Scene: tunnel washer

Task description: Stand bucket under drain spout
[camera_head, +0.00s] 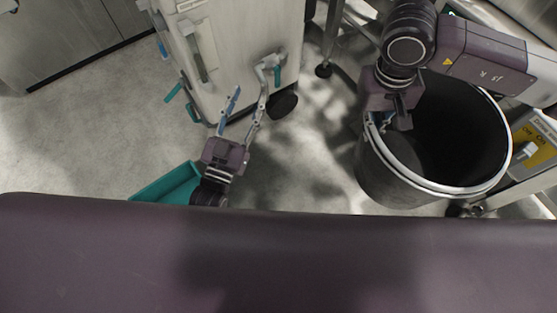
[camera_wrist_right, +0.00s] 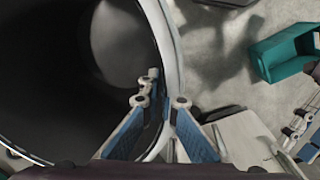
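The bucket (camera_head: 385,180) is a large dark drum with a pale metal rim, at the right of the head view. Its inside looks dark and empty. In the wrist view its rim (camera_wrist_right: 172,60) runs between the fingers of my right gripper (camera_wrist_right: 162,103), one finger inside and one outside, close against the wall. In the head view my right gripper (camera_head: 388,116) is at the bucket's left rim, partly hidden by its own wrist. My left gripper (camera_head: 246,100) is open and empty, in front of a pale cabinet. I cannot clearly make out the drain spout.
A pale wheeled cabinet (camera_head: 240,35) with teal-tipped handles stands at centre-left. A teal bin (camera_head: 165,186) is on the floor near my left arm. A machine with a yellow label (camera_head: 532,137) and white handle adjoins the bucket's right. Floor between cabinet and bucket is clear.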

